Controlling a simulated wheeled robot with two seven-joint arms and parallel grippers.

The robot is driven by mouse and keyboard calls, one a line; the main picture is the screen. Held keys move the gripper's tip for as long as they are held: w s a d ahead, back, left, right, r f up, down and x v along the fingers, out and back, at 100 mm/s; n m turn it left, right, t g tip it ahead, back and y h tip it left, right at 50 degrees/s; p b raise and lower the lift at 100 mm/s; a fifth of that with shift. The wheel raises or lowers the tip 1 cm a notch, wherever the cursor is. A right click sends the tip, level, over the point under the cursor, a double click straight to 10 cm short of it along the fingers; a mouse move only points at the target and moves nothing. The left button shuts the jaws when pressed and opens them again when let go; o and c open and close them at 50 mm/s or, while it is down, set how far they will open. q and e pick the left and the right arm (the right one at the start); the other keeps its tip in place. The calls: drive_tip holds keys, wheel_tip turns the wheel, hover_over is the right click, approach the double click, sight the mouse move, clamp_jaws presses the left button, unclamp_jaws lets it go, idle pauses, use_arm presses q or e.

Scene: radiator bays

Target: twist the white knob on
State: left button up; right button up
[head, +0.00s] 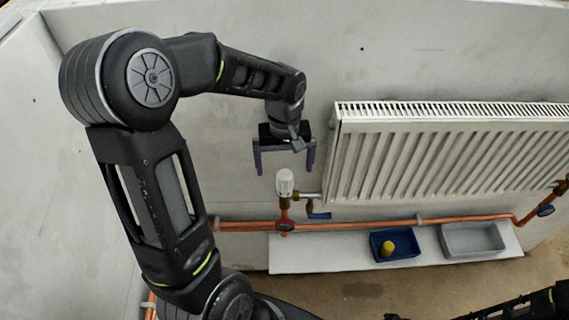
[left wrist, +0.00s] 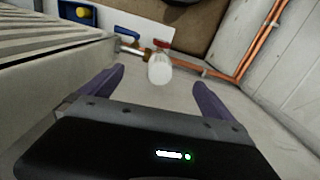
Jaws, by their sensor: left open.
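The white knob (head: 285,182) stands upright on the valve at the lower left corner of the radiator (head: 440,155). In the left wrist view the white knob (left wrist: 159,69) shows beyond and between the fingertips. My left gripper (head: 285,170) is open and empty, pointing down just above the knob, with one finger on each side of it and apart from it. In the left wrist view the open fingers (left wrist: 160,78) frame the knob. My right gripper is not in view; only a dark arm part shows at the bottom right of the head view.
Copper pipes (head: 370,225) run along the wall below the radiator. A blue-handled valve (head: 318,214) sits just right of the knob. A white shelf (head: 320,257) holds a blue tray (head: 405,254) with a yellow item (head: 387,248) and a grey tray (head: 472,240). The wall above the knob is bare.

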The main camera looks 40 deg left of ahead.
sight(284, 182)
use_arm(q)
drive_tip(key=shift+f, duration=0.1)
drive_tip(key=shift+c, duration=0.9)
drive_tip(key=n+b, duration=0.1)
drive_tip(key=b, duration=0.2)
drive_tip(key=n+b, duration=0.2)
drive_tip(key=b, duration=0.1)
drive_tip(key=n+y+b, duration=0.1)
drive_tip(key=n+b, duration=0.1)
drive_tip(key=shift+d+f+b, duration=0.2)
drive_tip(key=shift+d+b, duration=0.15)
drive_tip(key=shift+b, duration=0.05)
drive_tip(key=c, duration=0.6)
drive_tip(key=shift+o, duration=0.2)
drive_tip(key=shift+s+r+n, duration=0.1)
drive_tip(key=shift+r+n, duration=0.15)
drive_tip(key=shift+n, duration=0.25)
drive_tip(key=shift+r, duration=0.2)
drive_tip(key=shift+a+f+p, duration=0.2)
drive_tip(key=shift+a+f, duration=0.05)
drive_tip(key=shift+f, duration=1.7)
drive_tip(key=shift+a+f+p, duration=0.15)
drive_tip(key=shift+a+f, duration=0.05)
drive_tip(key=shift+f, duration=1.75)
